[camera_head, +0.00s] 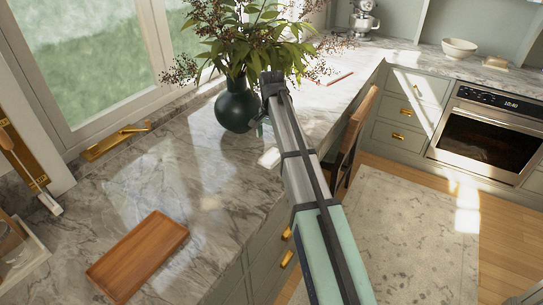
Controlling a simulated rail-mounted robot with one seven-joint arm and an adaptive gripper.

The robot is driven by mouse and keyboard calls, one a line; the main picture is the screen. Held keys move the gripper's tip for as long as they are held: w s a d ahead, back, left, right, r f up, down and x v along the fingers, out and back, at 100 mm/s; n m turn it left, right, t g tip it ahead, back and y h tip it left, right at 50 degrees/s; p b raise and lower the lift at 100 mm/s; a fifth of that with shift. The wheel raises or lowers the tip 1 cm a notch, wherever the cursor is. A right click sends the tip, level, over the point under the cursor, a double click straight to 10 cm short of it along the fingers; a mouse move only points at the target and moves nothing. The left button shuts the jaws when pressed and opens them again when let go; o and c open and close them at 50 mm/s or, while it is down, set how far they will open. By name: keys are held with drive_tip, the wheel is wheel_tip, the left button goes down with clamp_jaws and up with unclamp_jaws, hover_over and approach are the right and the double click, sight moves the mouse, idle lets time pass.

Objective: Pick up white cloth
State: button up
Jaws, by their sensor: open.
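A small flat white patch (269,158) lies on the marble counter, just right of the dark vase. It may be the white cloth, but it is too small to tell it from a sunlit spot. My arm reaches up from the bottom right across the counter edge. My gripper (261,124) is open and shows only as small dark parts between the vase and my arm, above the white patch. Most of it is hidden behind the arm, and nothing shows in it.
A dark vase (237,106) with leafy branches stands close left of my arm. A wooden board (138,256) lies at the front left. A wooden chair (358,135) stands right of the arm. A white bowl (459,48) sits on the far counter. The counter's middle is clear.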

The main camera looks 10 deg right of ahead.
sight(271, 157)
wheel_tip(271, 157, down, 2)
drive_tip(key=shift+f, duration=0.15)
drive_tip(key=shift+s+a+f+p, duration=0.1)
drive_tip(key=shift+f+p, duration=0.6)
drive_tip(key=shift+f, duration=0.65)
drive_tip(key=shift+s+a+f+p, duration=0.1)
drive_tip(key=shift+f+p, duration=0.6)
drive_tip(key=shift+f, duration=0.6)
drive_tip(key=c, duration=1.2)
